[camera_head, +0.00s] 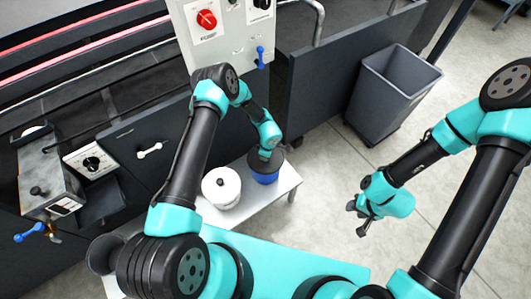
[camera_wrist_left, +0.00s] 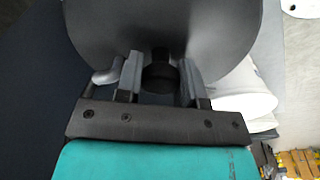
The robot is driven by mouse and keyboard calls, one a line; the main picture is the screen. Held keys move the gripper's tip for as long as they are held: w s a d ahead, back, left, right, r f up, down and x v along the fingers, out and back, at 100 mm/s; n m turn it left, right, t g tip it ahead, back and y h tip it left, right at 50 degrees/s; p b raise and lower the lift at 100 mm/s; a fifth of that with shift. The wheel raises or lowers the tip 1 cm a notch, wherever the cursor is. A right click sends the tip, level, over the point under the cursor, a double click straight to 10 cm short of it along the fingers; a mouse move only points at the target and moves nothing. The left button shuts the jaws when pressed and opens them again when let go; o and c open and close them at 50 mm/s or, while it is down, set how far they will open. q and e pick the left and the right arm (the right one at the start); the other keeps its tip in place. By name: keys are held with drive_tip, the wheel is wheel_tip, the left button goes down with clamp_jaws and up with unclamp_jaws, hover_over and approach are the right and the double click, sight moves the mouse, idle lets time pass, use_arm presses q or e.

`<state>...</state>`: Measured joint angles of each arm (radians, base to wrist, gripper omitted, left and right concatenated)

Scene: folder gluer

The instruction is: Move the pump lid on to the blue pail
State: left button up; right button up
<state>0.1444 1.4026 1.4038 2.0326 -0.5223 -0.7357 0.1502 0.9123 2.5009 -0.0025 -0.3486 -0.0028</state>
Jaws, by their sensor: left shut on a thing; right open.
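The blue pail (camera_head: 265,178) stands on a white bench, with only its lower side showing under a dark round lid. This pump lid (camera_head: 277,166) lies over the pail's mouth; I cannot tell whether it touches the rim. My left gripper (camera_head: 265,155) comes down over the lid from above. In the left wrist view the lid (camera_wrist_left: 205,35) is a broad dark disc, and the left gripper (camera_wrist_left: 158,78) is shut on the black stem at its middle. My right gripper (camera_head: 360,217) is open and empty, out over the floor to the right.
A white pot (camera_head: 221,188) with a black knob stands left of the pail on the white bench (camera_head: 285,182). The machine's panels rise behind. A grey bin (camera_head: 390,92) stands on the floor at the back right. The floor around my right gripper is clear.

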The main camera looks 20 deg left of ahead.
use_arm(q)
drive_tip(key=o, duration=1.2)
drive_tip(key=r, duration=0.5)
drive_tip(key=d+r, duration=0.1)
drive_tip(key=r, duration=0.5)
drive_tip(key=d+r, duration=0.1)
drive_tip(key=r, duration=0.5)
drive_tip(key=shift+s+r, duration=0.1)
drive_tip(key=s+a+f+m+t, duration=0.1)
drive_tip(key=s+a+f+m, duration=0.1)
drive_tip(key=s+a+m, duration=0.35)
drive_tip(key=s+r+m+h, duration=0.1)
drive_tip(key=s+m, duration=0.2)
drive_tip(key=s, duration=0.3)
drive_tip(key=s+a+m+h, duration=0.1)
drive_tip(key=s+m+h, duration=0.1)
drive_tip(key=s, duration=0.4)
drive_tip(key=s+a+r+m+h, duration=0.1)
drive_tip(key=s+m+h, duration=0.1)
drive_tip(key=s+m, duration=0.3)
drive_tip(key=shift+s+r, duration=0.3)
drive_tip(key=shift+s, duration=0.1)
